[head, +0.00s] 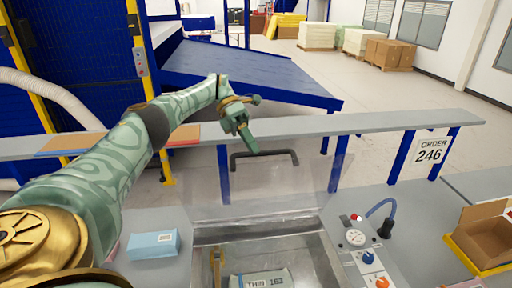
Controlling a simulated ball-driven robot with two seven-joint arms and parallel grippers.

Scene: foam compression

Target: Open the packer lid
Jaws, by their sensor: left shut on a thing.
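The packer (205,237) is a grey metal box at the bottom centre. Its clear lid (300,185) stands raised at the far side, and the box interior shows open to me. A black bar handle (285,153) sits along the lid's top edge. My left gripper (250,150) is shut on the handle near its middle-left part. A pale packet marked THM 163 (262,280) lies inside the box. My right gripper is not in view.
A control panel (362,262) with a gauge, knobs and blue hose is right of the packer. A light-blue pack (153,244) lies to the left. An open carton (487,237) sits in a yellow tray at right. A grey shelf (330,124) runs behind the lid.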

